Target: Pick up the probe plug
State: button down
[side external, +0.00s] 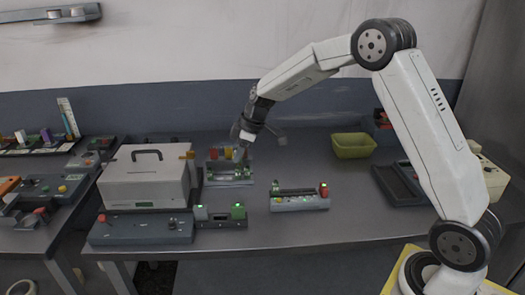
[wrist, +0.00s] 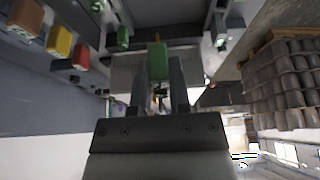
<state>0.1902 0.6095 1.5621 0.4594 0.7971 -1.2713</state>
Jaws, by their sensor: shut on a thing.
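My gripper (side external: 243,139) is at the rack (side external: 231,182) beside the white box, with its fingers pointing down. In the wrist view my gripper (wrist: 158,80) is shut on a green plug (wrist: 157,61), which I take to be the probe plug. The green plug sits between the two fingertips. In the side view the held plug is too small to make out clearly, and I cannot tell whether it is clear of the rack.
The white box (side external: 146,179) with a handle stands left of the rack. A fixture with green lights (side external: 220,215) and a grey fixture (side external: 300,201) lie in front. An olive bin (side external: 353,146) and a dark tray (side external: 394,186) are to the right. The bench between is clear.

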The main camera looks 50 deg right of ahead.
jog(key=shift+s+a+r, duration=0.1)
jog(key=shift+s+r, duration=0.2)
jog(key=shift+s, duration=0.4)
jog(key=shift+s+r, duration=0.35)
jog(key=shift+s, duration=0.3)
jog(key=shift+s+a+r, duration=0.1)
jog(key=shift+s+r, duration=0.2)
jog(key=shift+s, duration=0.4)
jog(key=shift+d, duration=0.1)
